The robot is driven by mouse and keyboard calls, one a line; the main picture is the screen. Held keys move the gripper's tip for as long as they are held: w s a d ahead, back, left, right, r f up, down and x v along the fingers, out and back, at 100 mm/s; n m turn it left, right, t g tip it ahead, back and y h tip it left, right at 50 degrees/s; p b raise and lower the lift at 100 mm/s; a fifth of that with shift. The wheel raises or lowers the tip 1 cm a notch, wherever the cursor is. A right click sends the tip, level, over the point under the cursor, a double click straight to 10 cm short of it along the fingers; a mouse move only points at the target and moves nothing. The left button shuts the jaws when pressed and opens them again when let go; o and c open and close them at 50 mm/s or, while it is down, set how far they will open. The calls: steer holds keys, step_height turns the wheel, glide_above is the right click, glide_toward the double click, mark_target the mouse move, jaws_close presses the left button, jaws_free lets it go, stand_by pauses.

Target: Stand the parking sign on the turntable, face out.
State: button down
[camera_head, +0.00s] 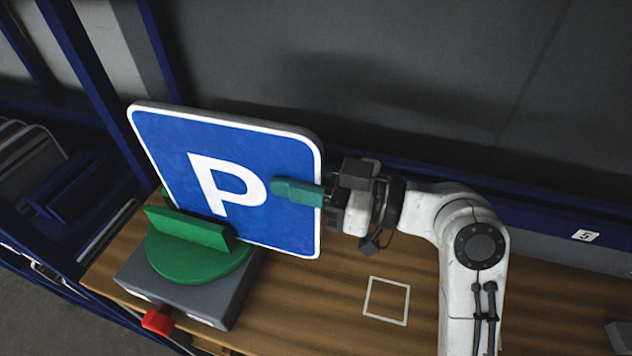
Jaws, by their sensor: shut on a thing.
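The parking sign (180,155) is a blue square plate with a white border and a white P, its face toward the camera. It stands tilted a little over the green turntable (175,262), behind a green upright block on the turntable's front side. The turntable sits on a grey base (205,298). My gripper (300,192) is shut on the sign's right edge, with one green finger lying across the face. The other finger is hidden behind the sign. The sign's lower edge is partly hidden by the green block, so I cannot tell whether it rests on the turntable.
A red block (157,321) sticks out at the base's front. A dark wall and a blue rail (540,215) run behind. Blue shelving (75,190) stands at left.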

mark_target(225, 170)
steer(key=shift+b+x, duration=0.6)
steer(key=shift+x, duration=4.95)
steer(key=shift+f+b, duration=0.5)
steer(key=c, duration=0.9)
jaws_free()
steer(key=shift+c, duration=0.2)
steer(key=shift+f, duration=0.15)
steer(key=b+v, duration=0.2)
steer(key=v, duration=0.9)
steer(key=shift+w, duration=0.1)
